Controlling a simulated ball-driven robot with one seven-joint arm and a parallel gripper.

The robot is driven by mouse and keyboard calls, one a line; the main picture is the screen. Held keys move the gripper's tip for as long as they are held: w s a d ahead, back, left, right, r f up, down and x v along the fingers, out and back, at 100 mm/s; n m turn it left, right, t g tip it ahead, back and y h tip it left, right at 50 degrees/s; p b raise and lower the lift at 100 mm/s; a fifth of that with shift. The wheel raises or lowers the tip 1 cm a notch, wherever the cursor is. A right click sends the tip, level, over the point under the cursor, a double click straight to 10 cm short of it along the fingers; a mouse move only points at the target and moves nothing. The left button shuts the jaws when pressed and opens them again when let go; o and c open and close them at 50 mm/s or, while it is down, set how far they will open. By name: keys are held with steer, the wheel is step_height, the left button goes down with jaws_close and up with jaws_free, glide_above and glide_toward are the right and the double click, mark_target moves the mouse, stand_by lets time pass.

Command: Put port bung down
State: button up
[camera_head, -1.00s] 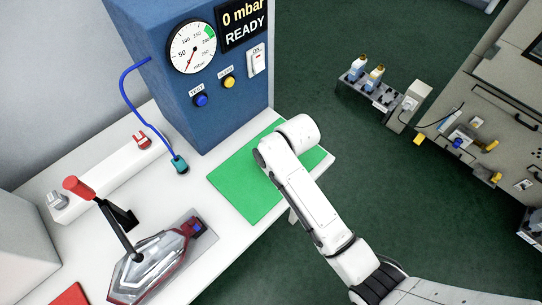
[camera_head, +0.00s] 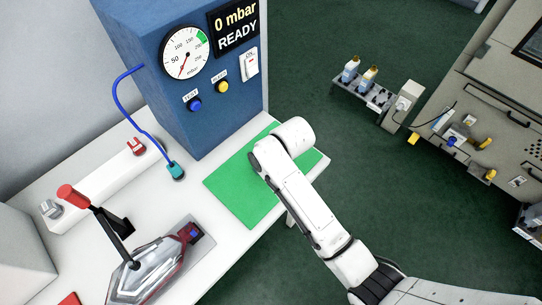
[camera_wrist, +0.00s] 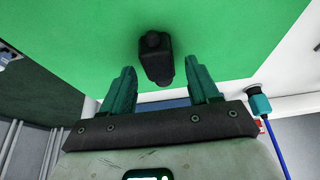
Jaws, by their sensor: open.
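A small black piece, which looks like the port bung (camera_wrist: 154,55), shows against the green mat in the wrist view. Its lower part lies between the tips of my gripper (camera_wrist: 160,66), with a gap on each side, so the jaws are open and not clamped on it. It appears to rest on the mat, though the exact contact is hard to see. In the head view the green mat (camera_head: 238,190) lies on the white bench; my arm hides the bung and gripper there.
A blue test unit (camera_head: 185,110) reading 0 mbar READY stands behind the mat. A tail lamp (camera_head: 150,272) sits in a fixture with a red-handled clamp (camera_head: 72,197) at left. A blue hose ends in a teal connector (camera_head: 176,171) near the mat's left side.

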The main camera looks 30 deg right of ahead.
steer(key=v, duration=1.1)
steer(key=shift+s+r, duration=0.2)
steer(key=shift+r, duration=0.1)
steer(key=s+d+f+m+g, duration=0.1)
steer(key=s+d+f, duration=0.1)
steer(key=s, duration=0.6)
steer(key=s+d+f+m+g+h, duration=0.1)
steer(key=s+d+f+m, duration=0.1)
steer(key=s, duration=0.6)
steer(key=s+d+f+m+g, duration=0.1)
steer(key=s+f, duration=0.3)
steer(key=s, duration=0.4)
steer(key=shift+s+d+f+h, duration=0.3)
steer(key=shift+s+d+f, duration=0.1)
steer(key=shift+d, duration=0.5)
